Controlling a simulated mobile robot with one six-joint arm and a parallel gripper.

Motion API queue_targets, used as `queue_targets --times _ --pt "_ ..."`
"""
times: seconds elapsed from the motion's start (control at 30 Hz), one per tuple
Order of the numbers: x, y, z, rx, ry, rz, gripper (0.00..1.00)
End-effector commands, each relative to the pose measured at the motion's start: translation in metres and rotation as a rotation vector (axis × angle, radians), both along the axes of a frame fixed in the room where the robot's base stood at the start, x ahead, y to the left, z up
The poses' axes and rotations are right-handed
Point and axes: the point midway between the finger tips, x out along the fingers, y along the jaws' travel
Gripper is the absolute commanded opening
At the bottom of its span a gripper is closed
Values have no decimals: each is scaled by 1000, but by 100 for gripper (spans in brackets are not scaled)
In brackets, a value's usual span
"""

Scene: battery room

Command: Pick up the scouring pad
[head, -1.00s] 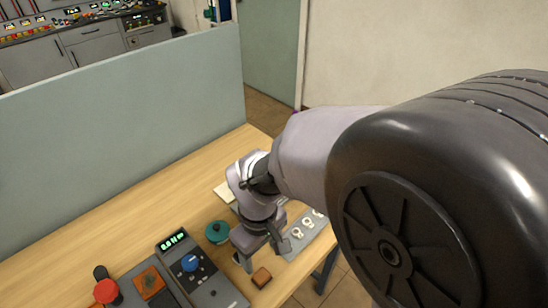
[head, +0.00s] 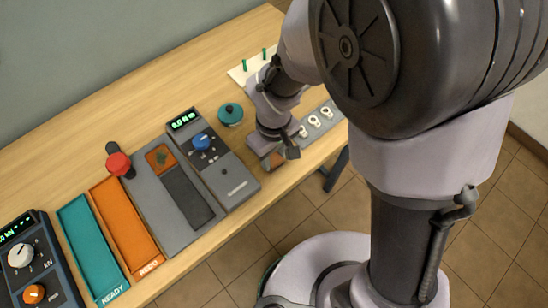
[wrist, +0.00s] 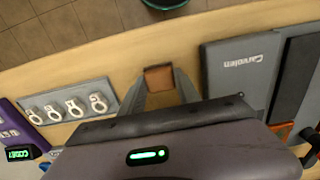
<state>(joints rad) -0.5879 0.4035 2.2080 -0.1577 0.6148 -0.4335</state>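The scouring pad, a small reddish-brown block, lies on the wooden table near its front edge. In the wrist view the pad (wrist: 159,78) sits between the tips of my gripper (wrist: 160,80). The two grey fingers stand apart, one on each side of it, and I see no clear sign that they clamp it. In the head view the pad (head: 273,161) is partly hidden under my gripper (head: 279,155), which points down over it.
A grey device with a blue knob (head: 201,142) stands left of the pad. A grey strip with several white rings (head: 314,121) lies to the right. A teal round pot (head: 230,114) stands behind. Orange (head: 123,220) and teal (head: 88,245) trays lie further left.

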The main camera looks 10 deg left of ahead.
Motion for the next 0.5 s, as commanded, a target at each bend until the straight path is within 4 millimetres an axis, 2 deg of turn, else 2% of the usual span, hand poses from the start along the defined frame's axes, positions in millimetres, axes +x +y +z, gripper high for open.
queue_targets --times 0.03,0.17,0.37,0.5 --pt "0 0 0 0 0 0 25" --pt "0 0 0 0 0 0 0" --pt "0 0 0 0 0 0 0" --pt "0 0 7 2 -1 0 0"
